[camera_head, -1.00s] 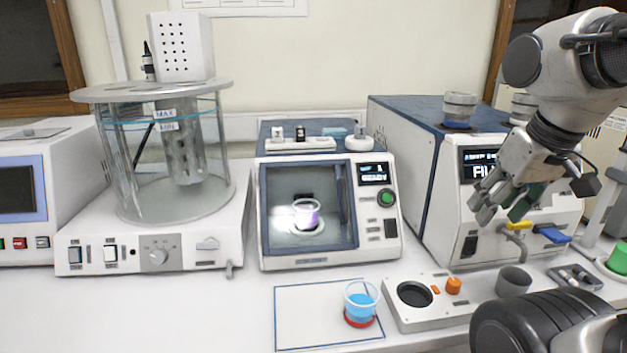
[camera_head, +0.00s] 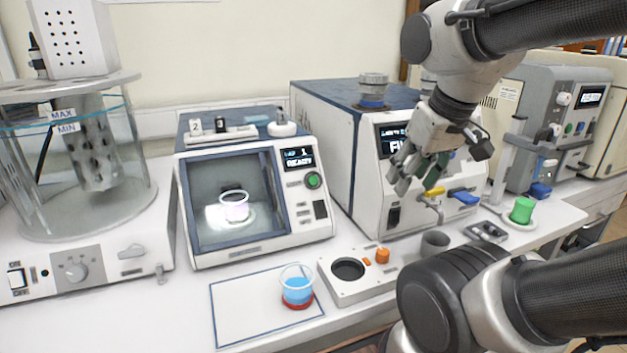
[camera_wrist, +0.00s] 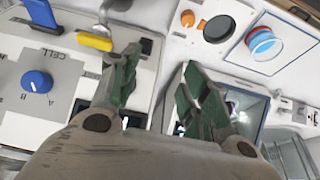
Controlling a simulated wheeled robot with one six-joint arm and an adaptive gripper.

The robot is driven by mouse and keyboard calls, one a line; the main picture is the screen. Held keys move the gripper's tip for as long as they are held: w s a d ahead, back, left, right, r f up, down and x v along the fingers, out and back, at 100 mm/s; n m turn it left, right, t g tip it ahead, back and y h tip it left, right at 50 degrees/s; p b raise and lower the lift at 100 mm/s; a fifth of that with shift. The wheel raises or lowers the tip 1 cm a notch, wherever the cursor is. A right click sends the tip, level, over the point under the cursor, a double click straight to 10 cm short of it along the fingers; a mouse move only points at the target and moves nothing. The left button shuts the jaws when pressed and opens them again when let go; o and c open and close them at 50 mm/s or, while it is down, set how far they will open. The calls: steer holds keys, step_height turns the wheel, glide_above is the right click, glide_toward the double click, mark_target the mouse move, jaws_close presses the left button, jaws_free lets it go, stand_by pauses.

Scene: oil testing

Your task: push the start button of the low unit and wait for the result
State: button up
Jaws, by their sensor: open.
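The low unit (camera_head: 262,250) is a white box with a blue-framed window, a small display reading READY and a round green button (camera_head: 313,180). A small clear cup with pale purple content (camera_head: 235,208) stands inside behind the window. My gripper (camera_head: 417,178) is open and empty, to the right of the low unit, in front of the taller blue-topped unit (camera_head: 325,150). In the wrist view my gripper's (camera_wrist: 162,62) two green-padded fingers are spread. Part of the low unit's window shows beside the right finger there; the green button is not clearly seen in that view.
A cup of blue liquid (camera_head: 297,284) stands on a red base on the outlined mat (camera_head: 240,310). A flat panel (camera_head: 345,293) has a dark well and an orange knob (camera_head: 382,256). A yellow lever (camera_head: 434,192) and blue lever (camera_head: 463,198) stick out near my gripper.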

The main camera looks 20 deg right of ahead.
jaws_close()
stand_by(1.4)
